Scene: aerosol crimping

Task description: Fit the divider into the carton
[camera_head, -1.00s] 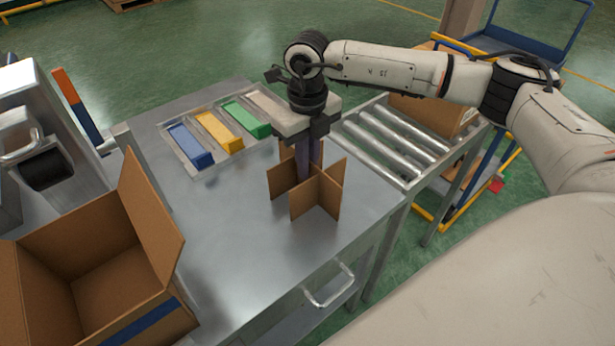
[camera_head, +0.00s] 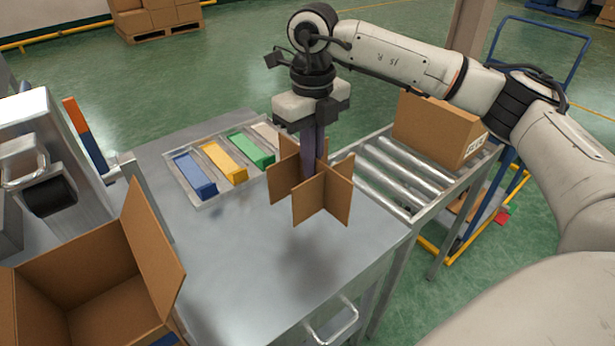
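The brown cardboard divider (camera_head: 308,195), a cross of upright panels, hangs a little above the steel table. My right gripper (camera_head: 314,172) points straight down with its fingers at the divider's middle and holds it. The fingertips are hidden among the panels. The open brown carton (camera_head: 88,262) stands at the lower left, apart from the divider, with one flap raised on its right side. The carton looks empty where its inside shows. My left gripper is not in view.
A tray (camera_head: 205,203) with blue, yellow, green and pale blocks lies behind the divider. A roller conveyor (camera_head: 385,175) with a closed box (camera_head: 437,130) stands at the right. A grey machine (camera_head: 50,160) stands at the left. The table (camera_head: 245,262) between carton and divider is clear.

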